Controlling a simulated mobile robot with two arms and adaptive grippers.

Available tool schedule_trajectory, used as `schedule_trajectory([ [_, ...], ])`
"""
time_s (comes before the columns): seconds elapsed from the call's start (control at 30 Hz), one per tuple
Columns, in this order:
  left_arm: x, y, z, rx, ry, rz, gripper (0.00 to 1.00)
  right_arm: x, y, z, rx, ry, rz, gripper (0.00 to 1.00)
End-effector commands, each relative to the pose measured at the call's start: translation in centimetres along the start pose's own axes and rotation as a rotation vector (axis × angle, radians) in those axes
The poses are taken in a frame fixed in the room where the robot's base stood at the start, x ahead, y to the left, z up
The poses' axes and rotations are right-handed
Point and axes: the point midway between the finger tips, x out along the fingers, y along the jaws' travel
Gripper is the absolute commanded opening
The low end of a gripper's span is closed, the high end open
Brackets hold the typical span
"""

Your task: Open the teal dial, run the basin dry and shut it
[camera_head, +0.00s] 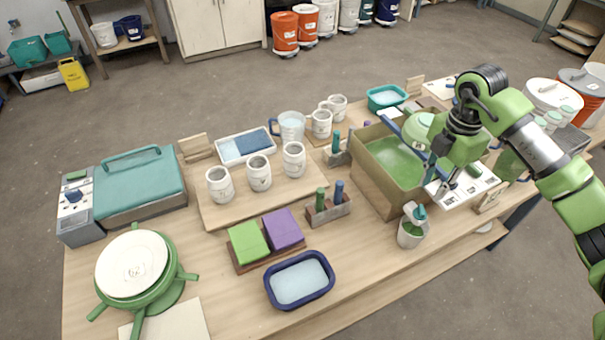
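The basin (371,180) is a tan box filled with green glaze, standing at the right part of the table. A small teal piece that looks like the dial (419,212) shows at its front, above a white bucket (409,236) with green inside. How far the dial is turned is too small to tell. My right gripper (437,180) hangs over the right side of the basin, above and behind the dial and apart from it. Its fingers are small and partly hidden, so their opening is unclear. My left gripper is out of view.
White cups (259,173), a clear jug (292,126), purple and green sponges (283,229) and a blue tub (299,281) stand left of the basin. A banding wheel (133,265) and a teal-lidded machine (139,181) are farther left. The table's front edge is beside the bucket.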

Motion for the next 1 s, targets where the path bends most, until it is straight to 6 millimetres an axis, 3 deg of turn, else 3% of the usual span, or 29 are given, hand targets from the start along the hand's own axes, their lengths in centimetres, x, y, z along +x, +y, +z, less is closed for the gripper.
schedule_trajectory([
  [0.27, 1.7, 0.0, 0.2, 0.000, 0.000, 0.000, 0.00, -5.3, 0.1, -0.1, -0.006, 0.003, 0.006, 0.25],
  [0.6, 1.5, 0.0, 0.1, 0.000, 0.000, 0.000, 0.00, -2.9, 3.2, -6.2, -0.169, 0.168, 0.136, 0.25],
  [1.0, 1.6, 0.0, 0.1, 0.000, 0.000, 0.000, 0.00, -2.0, 6.2, -13.6, -0.319, 0.367, 0.315, 0.25],
])
